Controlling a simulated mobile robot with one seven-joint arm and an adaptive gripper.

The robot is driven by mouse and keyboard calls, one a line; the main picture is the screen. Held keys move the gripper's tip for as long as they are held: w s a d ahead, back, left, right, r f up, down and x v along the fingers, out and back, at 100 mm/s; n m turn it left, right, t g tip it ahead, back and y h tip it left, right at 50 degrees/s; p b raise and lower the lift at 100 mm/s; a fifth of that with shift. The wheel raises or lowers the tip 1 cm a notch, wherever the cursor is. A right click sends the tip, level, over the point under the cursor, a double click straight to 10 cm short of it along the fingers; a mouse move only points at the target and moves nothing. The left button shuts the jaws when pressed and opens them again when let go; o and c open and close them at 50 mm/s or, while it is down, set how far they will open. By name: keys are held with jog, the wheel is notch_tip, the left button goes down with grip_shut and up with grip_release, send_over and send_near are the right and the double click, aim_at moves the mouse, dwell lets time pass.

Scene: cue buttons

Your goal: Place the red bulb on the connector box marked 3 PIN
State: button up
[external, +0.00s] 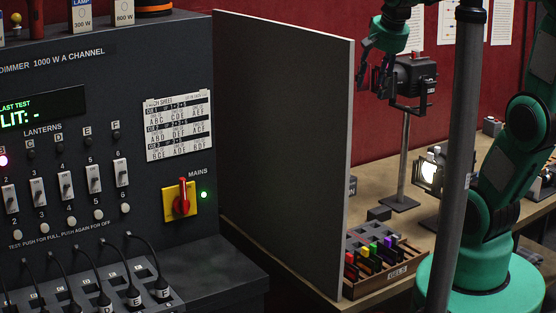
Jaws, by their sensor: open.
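My gripper (377,74) is at the upper right, pointing down in front of a black lantern on a stand, and is open with nothing visible between its fingers. I cannot pick out a red bulb for sure. A red piece (350,258) stands in the tray labelled GELS, below my gripper. No label reading 3 PIN can be made out. A small dark box (379,213) sits on the bench behind the tray, and another small box (352,186) shows at the panel's edge; their markings are unreadable.
A tall grey partition (285,150) separates the dimmer rack (90,80) from the wooden bench (330,277). The black lantern (414,78) stands on a pole. A lit lantern (433,168) is at right. The GELS tray (390,280) holds several coloured pieces. A dark pole crosses before my arm.

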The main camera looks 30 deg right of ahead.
jog(key=s+a+f+n, duration=0.1)
jog(key=s+f+n, duration=0.1)
jog(key=s, duration=0.5)
jog(key=s+a+f+n+t, duration=0.1)
jog(key=s+a+f+n, duration=0.1)
jog(key=s+n, duration=0.3)
jog(key=s+f, duration=0.1)
jog(key=s, duration=0.1)
jog(key=shift+s+a+n+y, duration=0.15)
jog(key=shift+s+n+y, duration=0.15)
jog(key=shift+s+y, duration=0.1)
jog(key=shift+f, duration=0.2)
notch_tip(320, 180, down, 12)
jog(key=b, duration=1.2)
jog(key=shift+r, duration=0.15)
